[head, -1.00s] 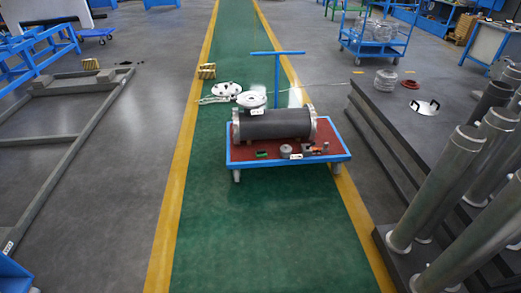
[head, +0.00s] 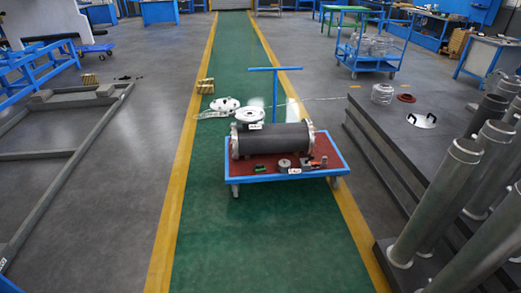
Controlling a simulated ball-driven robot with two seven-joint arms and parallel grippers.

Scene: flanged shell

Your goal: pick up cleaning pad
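A blue cart with a red top (head: 250,178) stands on the green walkway ahead of me. On its front strip lie several small items, too small to tell apart surely. A small dark and green item (head: 259,169) lies at the left of the strip and may be the cleaning pad; I cannot confirm it. A grey round piece (head: 284,164), a white tag (head: 294,171) and small grey and orange pieces (head: 308,163) lie to its right. A dark flanged cylinder (head: 270,140) lies behind them. Neither of my grippers is in view.
Round metal covers (head: 225,104) lie behind the cart. On the right, upright metal tubes (head: 437,200) and a stepped dark platform (head: 385,155) border the walkway. A low grey frame (head: 60,200) lies on the left floor. The green walkway before the cart (head: 260,235) is clear.

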